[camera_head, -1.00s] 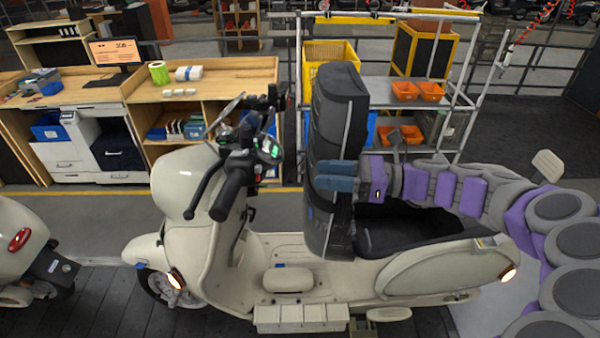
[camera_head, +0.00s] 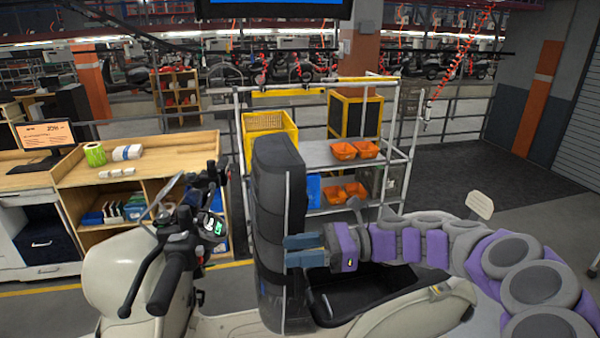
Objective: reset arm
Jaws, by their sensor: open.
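My arm with purple and grey segments reaches in from the right. My gripper (camera_head: 286,250) has blue fingers that point left, one above the other with a gap between them. The fingers are at the tall black seat (camera_head: 270,190), which stands upright on the cream scooter (camera_head: 130,273). I cannot tell whether the fingertips touch the seat. Below the gripper is the open black storage bin (camera_head: 333,292) of the scooter.
Behind the scooter stands a metal rack (camera_head: 412,157) with orange trays (camera_head: 343,151) and a yellow crate (camera_head: 268,125). A wooden workbench (camera_head: 190,148) is at the left. The dark floor (camera_head: 490,165) at the right is clear.

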